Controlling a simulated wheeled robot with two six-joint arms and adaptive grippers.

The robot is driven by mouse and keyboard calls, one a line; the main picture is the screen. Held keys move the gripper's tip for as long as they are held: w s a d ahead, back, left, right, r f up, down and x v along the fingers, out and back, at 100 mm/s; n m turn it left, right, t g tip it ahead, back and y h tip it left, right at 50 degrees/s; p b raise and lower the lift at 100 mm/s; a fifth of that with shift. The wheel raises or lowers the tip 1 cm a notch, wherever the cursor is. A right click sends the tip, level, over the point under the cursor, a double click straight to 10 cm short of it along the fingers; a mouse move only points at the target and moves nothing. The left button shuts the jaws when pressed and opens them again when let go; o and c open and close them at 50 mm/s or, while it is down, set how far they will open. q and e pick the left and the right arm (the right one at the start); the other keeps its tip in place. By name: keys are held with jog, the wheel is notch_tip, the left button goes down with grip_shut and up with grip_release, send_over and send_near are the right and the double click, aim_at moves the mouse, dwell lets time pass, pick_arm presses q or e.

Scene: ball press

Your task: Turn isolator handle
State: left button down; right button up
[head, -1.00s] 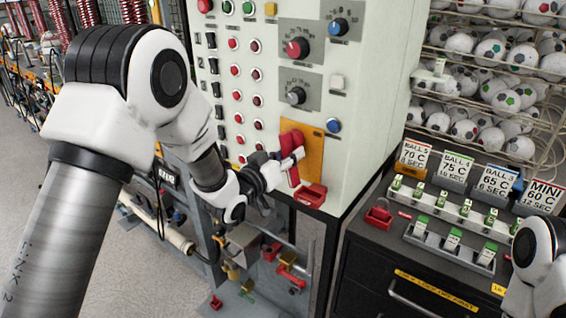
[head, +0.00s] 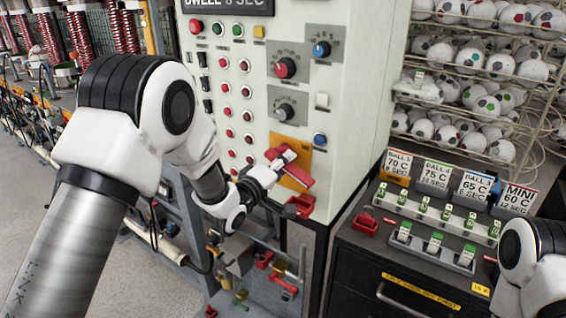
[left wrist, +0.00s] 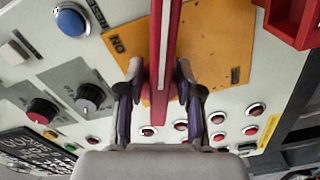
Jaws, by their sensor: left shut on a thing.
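The isolator handle (head: 297,173) is a red lever on a yellow-orange plate (head: 292,147) low on the pale control panel. In the head view it slants from upper left to lower right. My left gripper (head: 279,168) is shut on the handle. In the left wrist view the red handle (left wrist: 164,45) runs between the two fingers of my left gripper (left wrist: 158,90), with the plate (left wrist: 215,40) behind it and the word "ON" at one side. My right arm shows at the lower right edge of the head view, but its gripper is outside the frame.
A red bracket (head: 301,206) juts out just below the handle. The panel (head: 350,100) carries knobs and rows of red buttons. At right, a dark cabinet (head: 345,250) bears sign cards and green-tagged holders, with racks of balls (head: 490,75) behind.

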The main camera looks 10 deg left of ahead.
pick_arm(q)
jog(key=n, duration=0.2)
jog(key=r+n+p, duration=0.1)
jog(key=n, duration=0.1)
dwell(0.5)
jog(key=c, duration=1.1)
grip_release()
jog(key=v, duration=1.2)
